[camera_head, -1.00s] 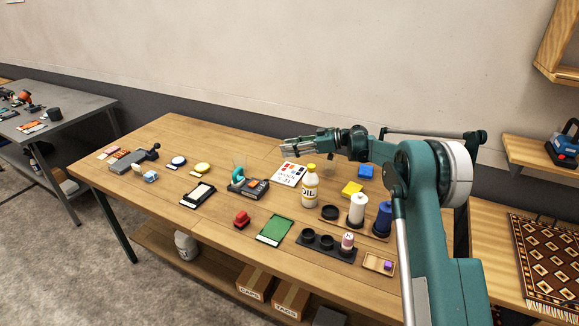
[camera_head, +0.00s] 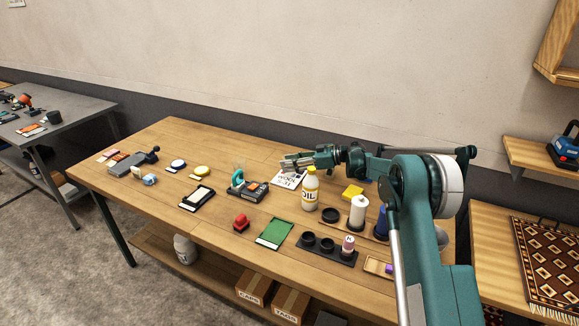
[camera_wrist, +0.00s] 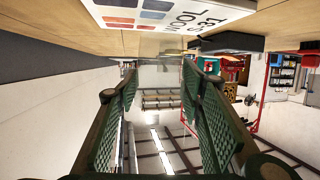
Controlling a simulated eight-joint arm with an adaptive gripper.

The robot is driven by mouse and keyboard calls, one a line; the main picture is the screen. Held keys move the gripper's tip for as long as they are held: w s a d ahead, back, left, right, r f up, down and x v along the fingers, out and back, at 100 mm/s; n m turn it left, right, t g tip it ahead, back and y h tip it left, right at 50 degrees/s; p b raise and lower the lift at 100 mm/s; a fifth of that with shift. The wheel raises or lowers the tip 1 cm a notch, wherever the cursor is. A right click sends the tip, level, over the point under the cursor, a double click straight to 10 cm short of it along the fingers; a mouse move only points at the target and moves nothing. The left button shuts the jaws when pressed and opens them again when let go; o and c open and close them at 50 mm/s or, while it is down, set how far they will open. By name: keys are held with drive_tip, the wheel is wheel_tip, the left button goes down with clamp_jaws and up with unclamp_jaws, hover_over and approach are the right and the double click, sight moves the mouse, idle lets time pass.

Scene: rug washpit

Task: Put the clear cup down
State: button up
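My gripper (camera_head: 284,164) is low over the wooden table, at the upper left edge of the colour card. In the wrist view, its two green ribbed finger pads (camera_wrist: 160,85) stand apart. A faint see-through shape, the clear cup (camera_wrist: 160,76), shows between their tips, and the pads appear to press on its sides. The cup's outline is hard to make out, and I cannot tell whether its base touches the table. In the head view the cup cannot be made out at the fingertips.
The white colour card (camera_head: 288,179) lies under and beside my gripper; it also shows in the wrist view (camera_wrist: 210,10). The oil bottle (camera_head: 310,190) stands close to its right. A teal tape dispenser (camera_head: 238,180) and dark box (camera_head: 256,191) are to its left. Bare table (camera_head: 225,150) lies farther left.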

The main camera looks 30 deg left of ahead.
drive_tip(key=shift+f, duration=0.7)
drive_tip(key=shift+f, duration=0.15)
drive_tip(key=o, duration=0.6)
drive_tip(key=shift+d+r, duration=0.1)
drive_tip(key=shift+r, duration=0.1)
drive_tip(key=p+v, duration=0.2)
drive_tip(key=v, duration=0.9)
drive_tip(key=shift+w+d+r, duration=0.1)
drive_tip(key=shift+d, duration=0.25)
drive_tip(key=shift+r, duration=0.1)
